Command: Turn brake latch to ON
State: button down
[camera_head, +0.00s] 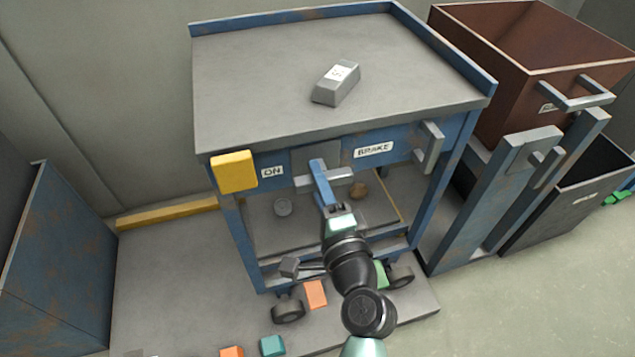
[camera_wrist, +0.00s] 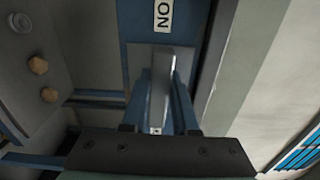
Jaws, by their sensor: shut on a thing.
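The brake latch (camera_head: 303,182) is a grey bar on the blue front of the cart, below and between the "ON" label (camera_head: 272,172) and the "BRAKE" label (camera_head: 373,149). It lies roughly level in the head view. My gripper (camera_head: 319,172) reaches it from the front, and its blue fingers cover part of the bar. In the wrist view the grey latch bar (camera_wrist: 162,80) stands between the two fingers of my gripper (camera_wrist: 158,112), which are shut on it. The "ON" label (camera_wrist: 164,14) shows sideways just beyond the bar. The latch's pivot is hidden.
A grey block (camera_head: 336,84) lies on the cart top (camera_head: 270,75). A yellow block (camera_head: 234,171) sits at the cart's front left corner. A grey handle (camera_head: 429,146) is at the right. Brown and dark bins (camera_head: 515,50) stand right. Loose coloured blocks (camera_head: 272,345) lie below.

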jog(key=shift+n, duration=0.3)
jog(key=c, duration=0.7)
grip_release()
jog(key=p+v, duration=0.1)
jog(key=v, duration=1.2)
jog(key=shift+r, duration=0.1)
